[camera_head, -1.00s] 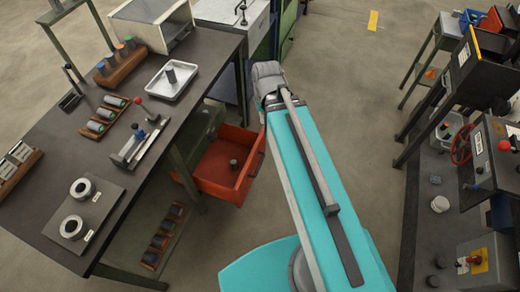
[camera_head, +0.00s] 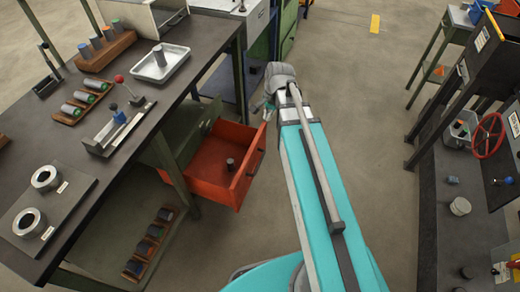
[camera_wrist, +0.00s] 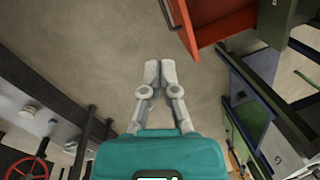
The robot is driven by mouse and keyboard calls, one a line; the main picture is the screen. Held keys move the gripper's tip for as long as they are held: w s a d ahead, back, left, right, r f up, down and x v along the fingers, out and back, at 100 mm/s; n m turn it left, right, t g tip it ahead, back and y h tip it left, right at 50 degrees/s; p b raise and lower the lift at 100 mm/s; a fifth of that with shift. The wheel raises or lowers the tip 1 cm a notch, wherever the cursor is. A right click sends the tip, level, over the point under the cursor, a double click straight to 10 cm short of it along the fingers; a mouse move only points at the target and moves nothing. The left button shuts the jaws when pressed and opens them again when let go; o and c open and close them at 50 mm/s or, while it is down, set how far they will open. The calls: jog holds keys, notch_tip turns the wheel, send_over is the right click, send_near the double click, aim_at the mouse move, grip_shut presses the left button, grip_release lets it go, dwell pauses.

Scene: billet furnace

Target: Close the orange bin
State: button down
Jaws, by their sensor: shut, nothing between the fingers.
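The orange bin (camera_head: 208,187) is a drawer under the left workbench. It stands pulled out, its open top showing a small dark cylinder (camera_head: 230,164) inside. Its front faces right, towards the aisle. In the wrist view the orange bin (camera_wrist: 222,24) shows at the top right, with a dark handle bar (camera_wrist: 171,14) on its front. My gripper (camera_head: 257,107) is beyond the bin's far front corner in the head view, apart from it. In the wrist view my gripper (camera_wrist: 160,68) has its fingertips together and empty, with floor between it and the bin.
The workbench (camera_head: 190,88) on the left carries a metal tray (camera_head: 175,68), racks and a plate with two rings. A dark bench with a red wheel (camera_head: 488,135) stands at the right. The floor (camera_head: 365,120) between them is clear.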

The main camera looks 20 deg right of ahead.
jog(key=w+d+f+m+b, duration=0.2)
jog(key=w+f+m+b, duration=0.1)
jog(key=f+b, duration=0.5)
jog(key=w+d+f+m+t+y+b, duration=0.1)
jog(key=w+d+f+m+b, duration=0.2)
jog(key=f+m+b, duration=0.3)
jog(key=w+d+f+m+b, duration=0.3)
jog(key=w+f+m+b, duration=0.2)
jog(key=f+b, duration=0.6)
jog(key=shift+f+t+y, duration=0.2)
jog(key=shift+t+y, duration=0.1)
jog(key=shift+y, duration=0.1)
jog(key=shift+d, duration=0.1)
jog(key=shift+f, duration=0.15)
jog(key=b, duration=0.9)
send_near(257, 147)
jog(key=f, duration=0.4)
jog(key=shift+w+d+f, duration=0.1)
jog(key=shift+w+f, duration=0.15)
jog(key=shift+f, duration=0.15)
jog(key=shift+w+a, duration=0.5)
jog(key=shift+a, duration=0.2)
